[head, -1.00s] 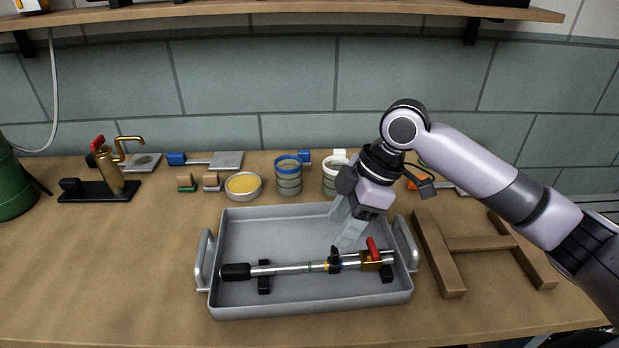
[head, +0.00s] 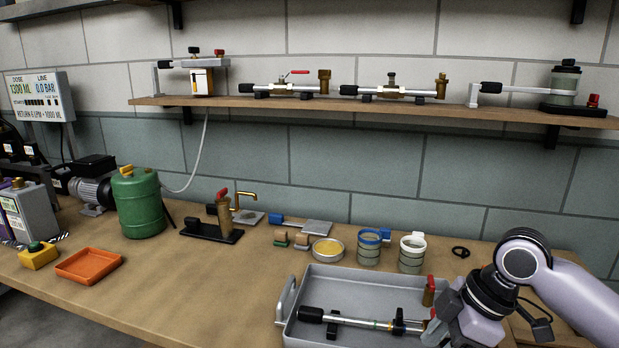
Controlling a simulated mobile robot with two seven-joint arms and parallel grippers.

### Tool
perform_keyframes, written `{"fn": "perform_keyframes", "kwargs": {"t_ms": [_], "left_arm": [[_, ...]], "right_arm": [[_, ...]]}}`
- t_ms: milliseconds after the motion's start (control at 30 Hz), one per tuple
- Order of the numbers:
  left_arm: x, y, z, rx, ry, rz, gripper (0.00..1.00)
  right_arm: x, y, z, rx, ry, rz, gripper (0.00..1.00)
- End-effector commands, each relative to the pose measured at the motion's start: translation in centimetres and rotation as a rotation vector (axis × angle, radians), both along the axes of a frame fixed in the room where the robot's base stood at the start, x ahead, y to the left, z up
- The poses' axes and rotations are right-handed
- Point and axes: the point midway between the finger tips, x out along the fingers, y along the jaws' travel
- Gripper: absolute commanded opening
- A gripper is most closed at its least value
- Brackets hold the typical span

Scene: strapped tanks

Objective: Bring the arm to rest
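My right arm comes in from the right, and its gripper (head: 440,328) is low over the right part of the grey tray (head: 286,310). The fingers are mostly hidden by the gripper body, so I cannot tell whether they are open or shut. A metal tube with a black grip (head: 345,319) lies in the tray, to the left of the gripper. A brass piece with a red top (head: 428,292) shows just behind the gripper; what it rests on is hidden. My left gripper is not in view.
A blue-rimmed jar (head: 369,250), a white-rimmed jar (head: 411,254) and a yellow-filled dish (head: 327,250) stand behind the tray. A brass tap (head: 225,216), green canister (head: 139,204) and orange tray (head: 88,266) are left. A shelf (head: 380,107) runs above. The front left bench is clear.

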Motion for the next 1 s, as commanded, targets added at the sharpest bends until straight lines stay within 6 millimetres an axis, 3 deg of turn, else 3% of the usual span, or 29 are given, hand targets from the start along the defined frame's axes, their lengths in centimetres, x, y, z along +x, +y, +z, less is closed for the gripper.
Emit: {"fn": "perform_keyframes", "kwargs": {"t_ms": [333, 600, 800, 1000], "left_arm": [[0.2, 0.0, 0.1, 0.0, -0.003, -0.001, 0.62], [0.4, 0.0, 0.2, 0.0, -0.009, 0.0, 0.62], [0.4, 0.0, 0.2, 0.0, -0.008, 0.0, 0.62], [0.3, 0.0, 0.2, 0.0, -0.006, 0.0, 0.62]], "right_arm": [[-3.9, 3.9, -6.3, 0.025, 0.001, -0.081, 0.52], [-8.1, 5.9, -10.5, 0.076, -0.002, -0.272, 0.52], [-11.3, 5.5, -12.8, 0.096, 0.007, -0.483, 0.52], [-15.0, 3.2, -14.5, 0.076, 0.026, -0.74, 0.52]]}}
